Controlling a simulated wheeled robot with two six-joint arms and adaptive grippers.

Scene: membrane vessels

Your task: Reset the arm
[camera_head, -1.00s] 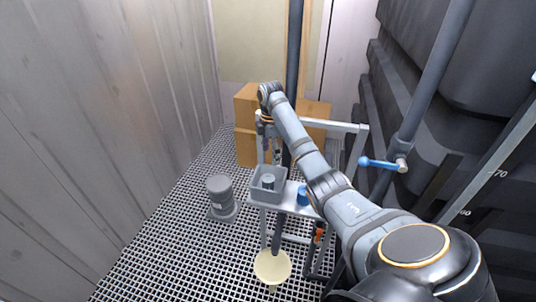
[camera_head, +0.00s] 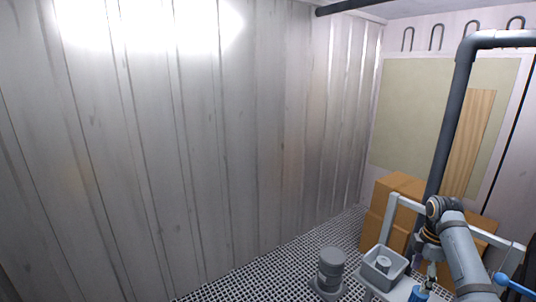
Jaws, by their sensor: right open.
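My right arm comes in from the lower right corner, and its wrist bends down above the metal stand (camera_head: 393,206). My right gripper (camera_head: 431,270) hangs below the wrist, small and partly hidden by my arm. It is open, and I see nothing held in it. It is just right of a grey bin (camera_head: 369,272) that holds a small grey round part (camera_head: 383,263). A blue object (camera_head: 418,294) is close below the gripper at the bottom edge; whether they touch is unclear. My left gripper is out of view.
Cardboard boxes (camera_head: 378,225) stand behind the stand. A dark vertical pipe (camera_head: 452,120) rises near my wrist. A grey cylinder (camera_head: 329,270) stands on the grated floor (camera_head: 265,272). A blue valve handle (camera_head: 514,284) is at the lower right. A corrugated wall (camera_head: 200,150) fills the left.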

